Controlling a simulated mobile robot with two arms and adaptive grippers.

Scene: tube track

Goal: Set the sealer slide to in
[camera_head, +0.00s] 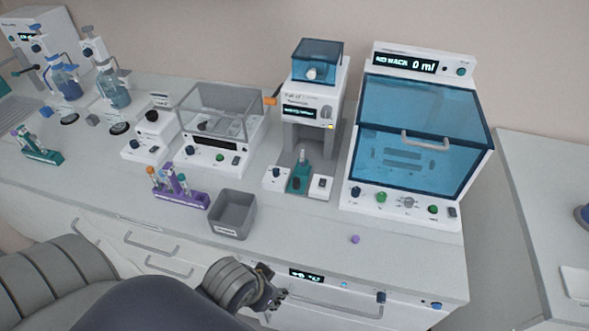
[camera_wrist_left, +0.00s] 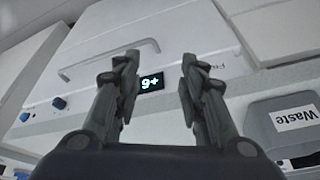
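A white bench device (camera_head: 308,115) with a blue top box and a small lit display stands at the middle of the bench; I take it to be the sealer, but its label is too small to read. A green holder (camera_head: 299,180) with a tube sits at its front, between two small white control blocks. I cannot tell which part is the slide or its position. My left gripper (camera_head: 279,297) is low at the bench front, below and away from this device. In the left wrist view, its two fingers (camera_wrist_left: 158,85) are apart with nothing between them.
A grey waste bin (camera_head: 232,215) and a purple tube rack (camera_head: 178,190) stand near the front edge. A clear-covered device (camera_head: 215,125) is left of the middle device; a large blue-windowed cabinet (camera_head: 415,140) is right. A purple cap (camera_head: 355,239) lies on clear bench.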

